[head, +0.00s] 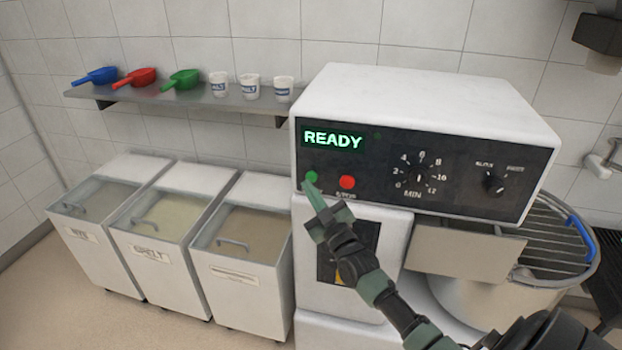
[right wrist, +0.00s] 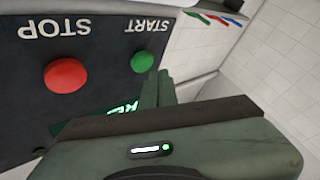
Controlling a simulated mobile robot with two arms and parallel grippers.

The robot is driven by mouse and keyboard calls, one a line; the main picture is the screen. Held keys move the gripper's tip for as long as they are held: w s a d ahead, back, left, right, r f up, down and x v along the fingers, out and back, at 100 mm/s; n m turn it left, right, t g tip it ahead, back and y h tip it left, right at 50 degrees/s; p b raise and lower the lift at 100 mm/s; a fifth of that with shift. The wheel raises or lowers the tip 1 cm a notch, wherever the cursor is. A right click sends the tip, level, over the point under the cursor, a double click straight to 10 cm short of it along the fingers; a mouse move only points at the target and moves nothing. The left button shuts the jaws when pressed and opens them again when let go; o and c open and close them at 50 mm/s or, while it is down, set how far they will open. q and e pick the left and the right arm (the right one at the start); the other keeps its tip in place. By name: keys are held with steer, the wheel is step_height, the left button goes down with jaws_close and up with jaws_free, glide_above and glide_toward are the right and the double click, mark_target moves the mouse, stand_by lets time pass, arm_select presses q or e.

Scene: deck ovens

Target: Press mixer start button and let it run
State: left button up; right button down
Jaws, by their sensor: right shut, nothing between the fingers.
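The white mixer (head: 430,100) has a black control panel whose display (head: 332,138) reads READY in green. The green start button (head: 312,177) is at the panel's lower left, with the red stop button (head: 347,183) to its right. My right gripper (head: 308,187) is shut and empty, its tips just below the start button. The right wrist view shows the start button (right wrist: 142,61) and stop button (right wrist: 66,75) upside down, with the fingertips (right wrist: 158,76) close beside the start button. I cannot tell whether they touch it. My left gripper is out of view.
A timer dial (head: 419,178) and a speed knob (head: 494,184) are on the same panel. The mixer bowl (head: 470,298) with a wire guard (head: 545,240) is at the right. Lidded bins (head: 240,270) stand at the left, below a shelf (head: 190,101) with scoops and cups.

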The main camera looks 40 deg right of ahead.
steer(key=shift+w+d, duration=0.1)
steer(key=shift+w+d, duration=0.2)
steer(key=shift+d, duration=0.05)
steer(key=shift+w+d+b, duration=0.3)
steer(key=shift+d+b, duration=0.05)
steer(key=shift+b, duration=0.1)
stand_by(0.7)
steer(key=shift+s+a+r, duration=0.1)
stand_by(0.3)
steer(key=shift+s+a+p, duration=0.5)
steer(key=shift+a+p, duration=0.1)
steer(key=shift+p, duration=0.05)
steer(key=s+a+p, duration=0.3)
steer(key=shift+s+a, duration=0.1)
steer(key=shift+a, duration=0.3)
